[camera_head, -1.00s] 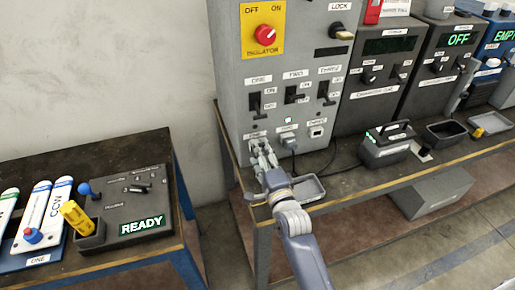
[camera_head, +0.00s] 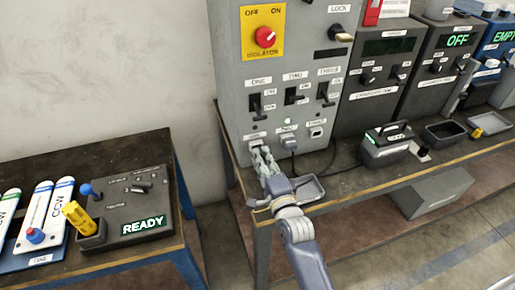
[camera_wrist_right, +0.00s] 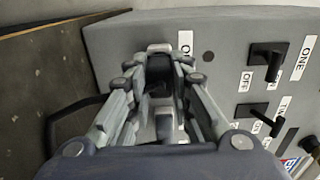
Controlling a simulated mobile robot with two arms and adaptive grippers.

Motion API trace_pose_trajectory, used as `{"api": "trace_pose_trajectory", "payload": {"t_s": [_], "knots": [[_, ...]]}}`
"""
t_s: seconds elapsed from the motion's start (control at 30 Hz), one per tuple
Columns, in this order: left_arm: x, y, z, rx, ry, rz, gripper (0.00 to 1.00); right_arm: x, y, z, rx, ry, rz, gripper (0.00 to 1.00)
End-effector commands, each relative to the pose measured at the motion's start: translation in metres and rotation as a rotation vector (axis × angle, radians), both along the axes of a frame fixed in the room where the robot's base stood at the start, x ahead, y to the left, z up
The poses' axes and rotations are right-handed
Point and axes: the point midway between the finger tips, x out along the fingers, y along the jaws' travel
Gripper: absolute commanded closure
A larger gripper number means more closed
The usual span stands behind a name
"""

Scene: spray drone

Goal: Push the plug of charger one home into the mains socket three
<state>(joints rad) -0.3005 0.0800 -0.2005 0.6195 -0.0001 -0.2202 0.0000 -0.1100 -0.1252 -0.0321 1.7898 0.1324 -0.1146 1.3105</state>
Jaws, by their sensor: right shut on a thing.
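The grey mains cabinet (camera_head: 228,85) carries a row of sockets low on its front. Mains socket three (camera_head: 316,132) is at the right of the row, with nothing in it. A grey plug with a cable sits in socket two (camera_head: 289,142). My right gripper (camera_head: 258,152) is at socket one (camera_head: 254,143), at the left of the row. In the wrist view it (camera_wrist_right: 160,88) is shut on a dark plug (camera_wrist_right: 158,86), just in front of the pale socket (camera_wrist_right: 159,48). Whether the plug touches that socket I cannot tell. My left gripper is not in view.
A small grey tray (camera_head: 308,188) lies on the bench right of my wrist. A dark cable (camera_head: 330,163) runs along the bench. Grey charger units (camera_head: 385,60) stand right of the cabinet. A black-handled box (camera_head: 385,147) sits before them. Switches and an isolator (camera_head: 264,37) are above.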

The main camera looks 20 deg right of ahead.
Motion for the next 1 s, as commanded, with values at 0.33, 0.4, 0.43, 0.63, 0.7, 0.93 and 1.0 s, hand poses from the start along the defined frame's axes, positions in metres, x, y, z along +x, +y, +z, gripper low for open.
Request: {"api": "trace_pose_trajectory", "payload": {"t_s": [0.33, 0.4, 0.43, 0.63, 0.7, 0.93, 1.0], "knots": [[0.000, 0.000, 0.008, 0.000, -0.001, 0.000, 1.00, -0.014, 0.000, 0.002, 0.001, -0.001, 0.000, 1.00], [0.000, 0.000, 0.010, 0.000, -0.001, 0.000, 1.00, -0.017, 0.000, 0.002, 0.001, -0.001, 0.000, 1.00], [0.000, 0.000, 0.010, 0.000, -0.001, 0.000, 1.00, -0.018, -0.001, 0.001, 0.001, -0.001, 0.000, 1.00], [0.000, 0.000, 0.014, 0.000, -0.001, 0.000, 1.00, -0.026, 0.000, 0.001, 0.001, 0.000, 0.001, 1.00], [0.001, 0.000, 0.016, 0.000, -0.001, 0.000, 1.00, -0.029, -0.001, 0.001, 0.001, 0.000, 0.001, 1.00], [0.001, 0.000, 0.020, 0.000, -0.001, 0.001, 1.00, -0.038, -0.001, 0.001, 0.000, 0.000, 0.001, 1.00], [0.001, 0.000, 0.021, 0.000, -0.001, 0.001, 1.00, -0.041, -0.001, 0.001, 0.000, 0.000, 0.001, 1.00]]}}
